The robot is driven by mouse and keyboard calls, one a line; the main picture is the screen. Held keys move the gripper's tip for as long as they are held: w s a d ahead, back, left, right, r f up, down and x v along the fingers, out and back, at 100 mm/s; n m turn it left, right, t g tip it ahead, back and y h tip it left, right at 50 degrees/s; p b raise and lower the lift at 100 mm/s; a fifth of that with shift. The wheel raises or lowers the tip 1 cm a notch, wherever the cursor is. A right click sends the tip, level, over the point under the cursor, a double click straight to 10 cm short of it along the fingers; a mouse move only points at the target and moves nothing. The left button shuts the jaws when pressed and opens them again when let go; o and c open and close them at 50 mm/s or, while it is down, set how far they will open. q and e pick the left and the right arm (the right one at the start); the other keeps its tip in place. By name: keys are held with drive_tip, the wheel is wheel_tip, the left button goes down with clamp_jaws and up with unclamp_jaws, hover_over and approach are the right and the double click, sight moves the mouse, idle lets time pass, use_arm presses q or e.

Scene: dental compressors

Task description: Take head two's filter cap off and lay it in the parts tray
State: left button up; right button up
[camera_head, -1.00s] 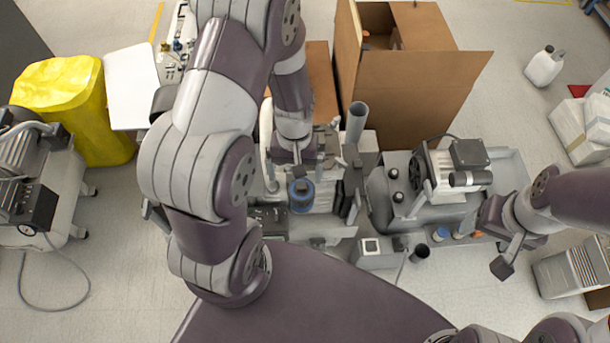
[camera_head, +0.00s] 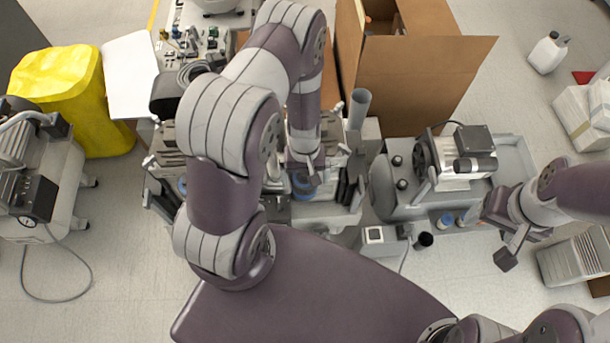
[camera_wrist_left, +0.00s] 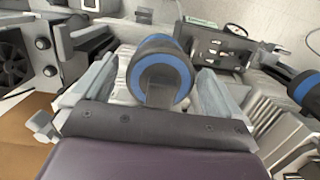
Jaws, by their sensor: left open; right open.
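A dark filter cap with a blue ring (camera_wrist_left: 160,72) sits upright on the compressor in the left wrist view. It lies between the spread fingers of my open left gripper (camera_wrist_left: 155,92), with a gap visible on each side. In the head view, my left gripper (camera_head: 304,172) is over this cap (camera_head: 303,187), hiding most of it. A second blue-ringed cap (camera_wrist_left: 305,88) is at the right edge of the wrist view. My right gripper (camera_head: 507,250) is open and empty, at the right. I cannot tell for certain which surface is the parts tray.
A motor unit (camera_head: 460,160) stands on a grey platform to the right, with small blue-topped items (camera_head: 446,219) in front. An open cardboard box (camera_head: 415,80) is behind. A yellow bin (camera_head: 70,95) and another compressor (camera_head: 35,175) stand left.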

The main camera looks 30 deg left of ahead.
use_arm(q)
drive_tip(key=c, duration=1.1)
drive_tip(key=shift+r, duration=0.1)
